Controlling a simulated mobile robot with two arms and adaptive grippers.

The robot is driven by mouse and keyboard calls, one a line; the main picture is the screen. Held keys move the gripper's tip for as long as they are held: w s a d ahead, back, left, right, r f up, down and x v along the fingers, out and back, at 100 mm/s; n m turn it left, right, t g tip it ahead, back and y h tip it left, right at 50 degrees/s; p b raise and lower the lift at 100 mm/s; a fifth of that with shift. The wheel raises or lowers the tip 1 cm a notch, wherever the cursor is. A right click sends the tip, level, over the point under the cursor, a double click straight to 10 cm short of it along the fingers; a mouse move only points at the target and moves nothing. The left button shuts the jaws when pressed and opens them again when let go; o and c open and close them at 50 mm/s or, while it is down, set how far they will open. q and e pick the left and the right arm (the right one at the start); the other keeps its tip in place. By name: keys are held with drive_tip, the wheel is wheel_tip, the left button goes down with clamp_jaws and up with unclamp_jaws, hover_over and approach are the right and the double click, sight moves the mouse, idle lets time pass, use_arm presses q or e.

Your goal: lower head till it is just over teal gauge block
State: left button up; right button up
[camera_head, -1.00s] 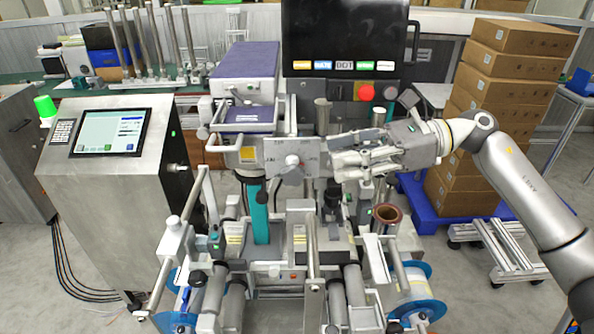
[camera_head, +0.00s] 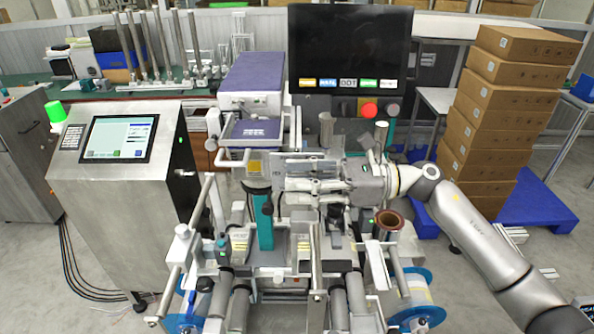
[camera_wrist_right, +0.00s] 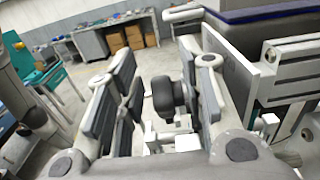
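The teal gauge block (camera_head: 263,230) stands upright in the middle of the machine in the head view, below the head (camera_head: 256,168) with its grey front plate. Whether the head touches the block is unclear. My right gripper (camera_head: 283,180) reaches in from the right, level with the plate and overlapping it. In the right wrist view its fingers (camera_wrist_right: 160,95) are spread, with a black knob (camera_wrist_right: 168,97) between them and space visible beside it. My left gripper is in neither view.
A large dark monitor (camera_head: 349,48) with a red button (camera_head: 370,110) stands behind the machine. A control cabinet (camera_head: 118,190) stands at left. Stacked cardboard boxes (camera_head: 505,110) stand at right. A brown-rimmed core (camera_head: 389,219) sits below my right wrist.

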drive_tip(key=shift+a, duration=0.35)
drive_tip(key=shift+c, duration=0.4)
drive_tip(key=shift+w+f, duration=0.1)
drive_tip(key=shift+f, duration=0.05)
clamp_jaws()
drive_tip(key=shift+a+h, duration=0.1)
drive_tip(key=shift+h, duration=0.2)
drive_tip(key=shift+a+h, duration=0.2)
drive_tip(key=shift+h, duration=1)
drive_tip(key=shift+a+f+h, duration=0.1)
drive_tip(key=shift+a+h, duration=0.1)
drive_tip(key=shift+h, duration=0.75)
drive_tip(key=shift+a+h, duration=0.15)
drive_tip(key=shift+h, duration=0.8)
